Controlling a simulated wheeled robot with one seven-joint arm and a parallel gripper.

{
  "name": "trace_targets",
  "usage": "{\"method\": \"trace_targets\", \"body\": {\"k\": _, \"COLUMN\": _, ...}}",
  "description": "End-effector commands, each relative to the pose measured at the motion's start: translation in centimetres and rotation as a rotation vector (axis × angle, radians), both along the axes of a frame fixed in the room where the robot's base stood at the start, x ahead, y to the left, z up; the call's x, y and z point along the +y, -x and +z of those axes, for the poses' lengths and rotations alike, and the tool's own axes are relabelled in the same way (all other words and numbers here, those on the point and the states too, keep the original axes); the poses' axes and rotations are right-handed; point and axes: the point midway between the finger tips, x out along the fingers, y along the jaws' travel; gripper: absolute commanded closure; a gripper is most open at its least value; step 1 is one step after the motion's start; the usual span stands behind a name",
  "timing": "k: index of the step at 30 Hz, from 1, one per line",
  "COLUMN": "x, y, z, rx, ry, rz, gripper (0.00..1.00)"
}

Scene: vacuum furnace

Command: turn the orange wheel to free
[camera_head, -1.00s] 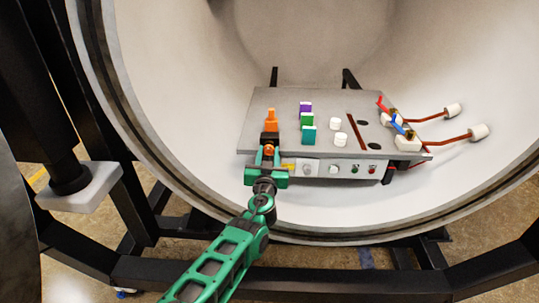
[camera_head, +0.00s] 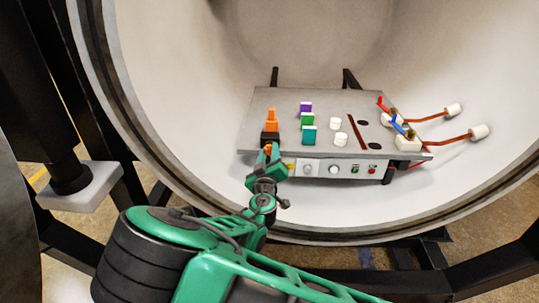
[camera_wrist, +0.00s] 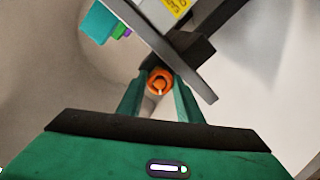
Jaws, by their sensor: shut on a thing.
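The orange wheel (camera_wrist: 160,82) shows in the wrist view as a small round knob between my two green fingers. It sits at the front of a black block (camera_wrist: 192,47) on the edge of the grey panel. My gripper (camera_wrist: 160,95) is shut on the orange wheel, one finger on each side. In the head view my gripper (camera_head: 268,158) is at the panel's front left edge, right below the black block (camera_head: 270,139). The wheel is hidden there behind the gripper. In the wrist view the panel looks strongly tilted.
The grey panel (camera_head: 345,106) stands inside a wide white cylinder (camera_head: 480,80). On it are orange (camera_head: 271,121), purple (camera_head: 305,107), green (camera_head: 307,119) and teal (camera_head: 309,134) blocks and two white caps. A round knob (camera_head: 307,170) and buttons are on the front face, right of my gripper.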

Motion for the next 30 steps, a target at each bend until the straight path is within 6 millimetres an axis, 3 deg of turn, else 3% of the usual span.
{"method": "trace_targets", "body": {"k": 18, "x": 0.28, "y": 0.0, "z": -0.15, "rx": 0.02, "ry": 0.557, "rz": 0.008, "gripper": 0.9}}
{"method": "trace_targets", "body": {"k": 30, "x": 0.32, "y": 0.01, "z": -0.18, "rx": 0.027, "ry": 0.764, "rz": 0.008, "gripper": 0.9}}
